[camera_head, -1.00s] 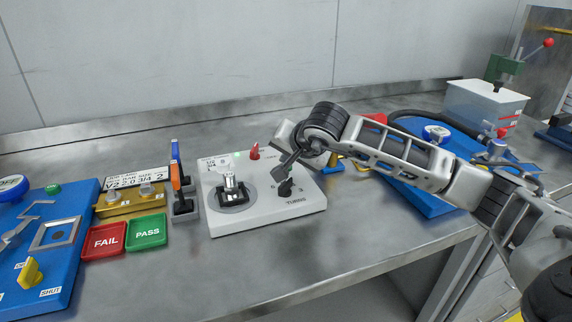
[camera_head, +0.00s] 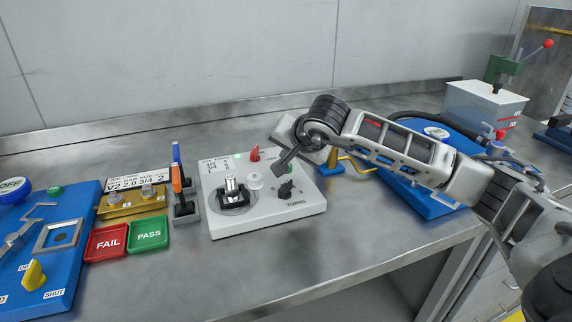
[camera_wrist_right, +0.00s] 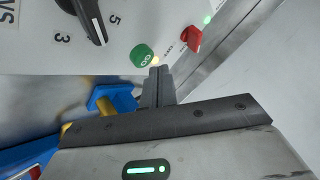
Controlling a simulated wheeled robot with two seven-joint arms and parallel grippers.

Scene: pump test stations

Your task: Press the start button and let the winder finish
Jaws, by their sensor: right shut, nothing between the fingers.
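The winder (camera_head: 262,215) is a pale box with a metal spindle (camera_head: 231,186) in a dark holder on its left. A pale round piece (camera_head: 254,180) stands beside the spindle. A black TURNS dial (camera_head: 286,190) is at the front right. A round green GO button (camera_wrist_right: 142,55) shows in the right wrist view, near a red switch (camera_wrist_right: 191,39). My right gripper (camera_head: 280,166) is shut and empty over the box's right rear. In the wrist view its fingertips (camera_wrist_right: 158,72) are just beside the button; I cannot tell whether they touch. My left gripper is out of view.
Left of the winder are orange and blue handled levers (camera_head: 178,185), a red FAIL tray (camera_head: 105,243) and a green PASS tray (camera_head: 148,234). A blue fixture (camera_head: 435,205) lies under my right arm. The bench front is clear.

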